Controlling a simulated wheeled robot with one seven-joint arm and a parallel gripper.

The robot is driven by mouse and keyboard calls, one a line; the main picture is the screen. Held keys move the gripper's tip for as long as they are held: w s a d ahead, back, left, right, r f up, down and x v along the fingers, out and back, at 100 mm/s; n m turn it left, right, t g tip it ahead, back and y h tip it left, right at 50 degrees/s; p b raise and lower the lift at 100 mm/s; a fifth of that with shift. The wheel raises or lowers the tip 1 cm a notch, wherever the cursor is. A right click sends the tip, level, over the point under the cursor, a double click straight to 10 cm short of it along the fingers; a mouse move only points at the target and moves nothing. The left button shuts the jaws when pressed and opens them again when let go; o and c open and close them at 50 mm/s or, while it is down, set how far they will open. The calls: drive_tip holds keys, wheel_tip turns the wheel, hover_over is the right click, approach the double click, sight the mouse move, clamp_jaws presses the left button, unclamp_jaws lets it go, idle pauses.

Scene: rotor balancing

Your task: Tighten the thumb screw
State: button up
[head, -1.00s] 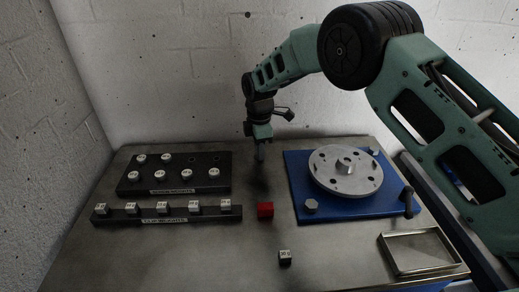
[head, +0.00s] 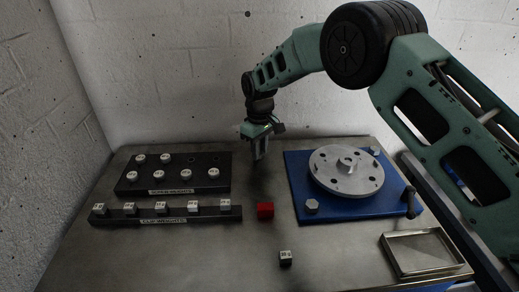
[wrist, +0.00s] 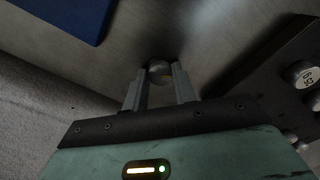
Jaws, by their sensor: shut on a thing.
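My gripper (head: 260,155) hangs above the bench between the black weight rack and the blue base plate (head: 390,205). In the wrist view its fingers (wrist: 159,80) are closed on a small round metal piece (wrist: 159,68), mostly dark and shadowed. The grey rotor disc (head: 345,182) lies on the blue plate, with a raised hub (head: 347,162) and several holes. A grey hexagonal knob (head: 312,206) stands at the plate's front left corner and a grey knob (head: 375,150) at its back right. I cannot tell which part is the thumb screw.
The black rack (head: 205,187) holds several round weights, with open holes at its back right. A lower rail (head: 130,220) holds clip weights.

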drive_tip(key=m, duration=0.7)
drive_tip(key=shift+r, duration=0.1)
drive_tip(key=m, duration=0.7)
drive_tip(key=shift+m, duration=0.4)
drive_tip(key=m, duration=0.5)
drive_tip(key=shift+w+p, duration=0.1)
drive_tip(key=shift+p, duration=0.3)
drive_tip(key=m, duration=0.5)
drive_tip(key=shift+m, duration=0.3)
drive_tip(key=o, duration=1)
